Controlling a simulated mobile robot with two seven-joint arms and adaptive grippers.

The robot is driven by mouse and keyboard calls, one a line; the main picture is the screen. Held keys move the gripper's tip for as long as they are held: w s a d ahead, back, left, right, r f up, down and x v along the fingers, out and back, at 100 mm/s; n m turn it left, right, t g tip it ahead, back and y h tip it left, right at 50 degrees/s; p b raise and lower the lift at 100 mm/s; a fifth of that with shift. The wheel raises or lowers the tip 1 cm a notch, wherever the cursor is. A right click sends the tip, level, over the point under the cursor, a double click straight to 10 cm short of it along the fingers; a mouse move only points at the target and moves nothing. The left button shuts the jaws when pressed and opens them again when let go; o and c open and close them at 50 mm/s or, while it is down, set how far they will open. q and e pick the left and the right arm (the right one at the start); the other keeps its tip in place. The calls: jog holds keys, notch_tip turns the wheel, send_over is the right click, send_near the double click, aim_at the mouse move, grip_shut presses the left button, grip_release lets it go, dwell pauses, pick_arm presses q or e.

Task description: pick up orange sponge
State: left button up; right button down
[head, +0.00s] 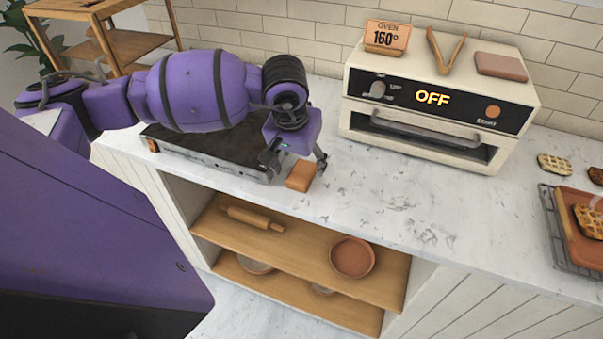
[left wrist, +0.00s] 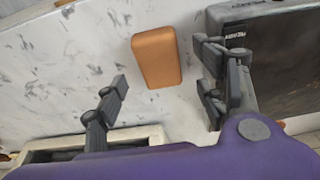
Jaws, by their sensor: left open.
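The orange sponge (head: 300,176) is a small block lying on the white marble counter, close to its front edge and beside the dark flat appliance. In the left wrist view the sponge (left wrist: 155,56) lies flat, ahead of the gap between my fingers. My left gripper (head: 296,158) is open and empty, just behind and above the sponge. In the left wrist view one finger of the left gripper (left wrist: 164,92) is on each side of the gap, and I see no contact with the sponge. My right gripper is not in view.
The dark flat appliance (head: 205,150) stands to the left of the sponge, near one finger. A cream oven (head: 440,90) reading OFF stands at the back. A wire rack (head: 555,235) with waffles is at the right. The counter (head: 410,200) between is clear, above open shelves.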

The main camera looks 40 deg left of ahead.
aim_at(302, 175)
pick_arm(q)
jog(key=shift+x, duration=1.5)
jog(key=shift+c, duration=0.5)
jog(key=c, duration=0.8)
jog(key=shift+r, duration=0.1)
